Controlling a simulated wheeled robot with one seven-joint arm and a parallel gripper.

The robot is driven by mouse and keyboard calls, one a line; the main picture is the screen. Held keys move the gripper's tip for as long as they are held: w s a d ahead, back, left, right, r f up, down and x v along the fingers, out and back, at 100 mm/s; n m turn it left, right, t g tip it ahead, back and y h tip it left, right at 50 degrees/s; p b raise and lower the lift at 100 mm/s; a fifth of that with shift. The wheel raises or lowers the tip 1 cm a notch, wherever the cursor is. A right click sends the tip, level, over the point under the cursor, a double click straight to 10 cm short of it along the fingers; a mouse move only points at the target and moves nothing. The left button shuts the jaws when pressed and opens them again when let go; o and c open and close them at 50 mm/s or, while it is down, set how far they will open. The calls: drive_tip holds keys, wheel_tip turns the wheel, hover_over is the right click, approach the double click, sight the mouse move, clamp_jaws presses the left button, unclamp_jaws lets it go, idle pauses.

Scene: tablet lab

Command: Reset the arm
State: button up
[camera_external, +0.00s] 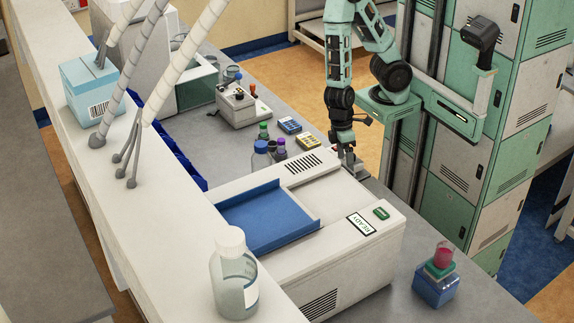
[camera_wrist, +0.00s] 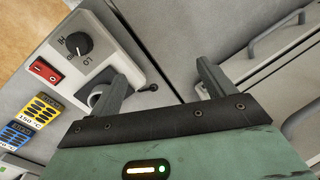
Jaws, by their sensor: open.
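My arm, green with dark joints, hangs down at the upper middle of the external view. My gripper (camera_external: 350,166) is low beside the back right end of the white READY machine (camera_external: 345,270). In the wrist view, the two dark fingers of my gripper (camera_wrist: 162,84) stand apart with no object held between them. The left finger overlaps a pale panel (camera_wrist: 122,62) with a black HI/LO knob (camera_wrist: 73,45), a red switch (camera_wrist: 45,70) and a small black-tipped lever (camera_wrist: 150,88). Whether the finger touches the panel cannot be told.
A blue tray (camera_external: 265,217) sits on the machine. A blue block with a pink-filled vial (camera_external: 437,283) stands front right. Grey drawers with handles (camera_wrist: 283,30) are right in the wrist view.

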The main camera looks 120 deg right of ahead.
drive_tip(key=s+a+r+n+h+b, duration=0.2)
drive_tip(key=s+a+r+n, duration=0.5)
drive_tip(key=s+r+n, duration=0.3)
drive_tip(key=shift+s+n, duration=0.2)
drive_tip(key=shift+n, duration=0.7)
